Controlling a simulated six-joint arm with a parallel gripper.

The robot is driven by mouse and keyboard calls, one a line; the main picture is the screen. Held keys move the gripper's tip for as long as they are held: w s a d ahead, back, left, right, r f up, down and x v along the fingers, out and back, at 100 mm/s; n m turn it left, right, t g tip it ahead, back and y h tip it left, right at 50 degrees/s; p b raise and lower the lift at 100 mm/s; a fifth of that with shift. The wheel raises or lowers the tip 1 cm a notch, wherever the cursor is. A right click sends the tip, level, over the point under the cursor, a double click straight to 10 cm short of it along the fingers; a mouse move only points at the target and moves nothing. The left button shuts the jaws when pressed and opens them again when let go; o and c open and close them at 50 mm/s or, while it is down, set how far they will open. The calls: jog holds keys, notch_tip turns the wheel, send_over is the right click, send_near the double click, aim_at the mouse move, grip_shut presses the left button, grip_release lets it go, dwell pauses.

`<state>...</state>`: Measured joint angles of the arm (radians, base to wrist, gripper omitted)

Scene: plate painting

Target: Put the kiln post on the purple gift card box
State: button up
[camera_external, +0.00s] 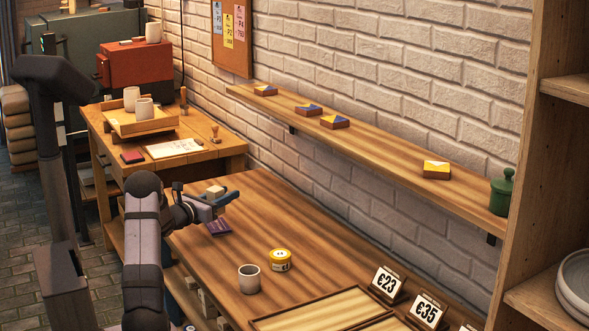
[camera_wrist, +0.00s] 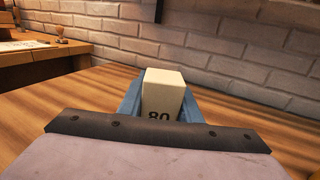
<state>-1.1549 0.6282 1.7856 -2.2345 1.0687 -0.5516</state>
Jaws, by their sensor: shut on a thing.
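The kiln post (camera_wrist: 162,92) is a cream block marked 80, standing between my gripper's blue fingers in the wrist view. In the external view the post (camera_external: 214,192) shows at the end of my arm. My gripper (camera_external: 217,200) is shut on it, above the far left part of the wooden table. The box does not show in the wrist view.
A grey cup (camera_external: 249,279) and a yellow-topped tin (camera_external: 280,260) stand nearer on the table (camera_external: 310,252). Wooden trays (camera_external: 320,312) and price signs (camera_external: 386,283) lie at its near end. A wall shelf (camera_external: 385,149) runs along the brick wall. A side table (camera_external: 220,153) stands behind.

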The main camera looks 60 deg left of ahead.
jog(key=shift+f, duration=1.75)
jog(key=shift+f+b, duration=0.25)
jog(key=shift+b, duration=0.05)
jog(key=o, duration=1.2)
jog(key=shift+r, duration=0.2)
jog(key=shift+s, duration=0.15)
jog(key=v, duration=1.1)
jog(key=shift+s+d, duration=0.2)
jog(key=shift+s, duration=0.15)
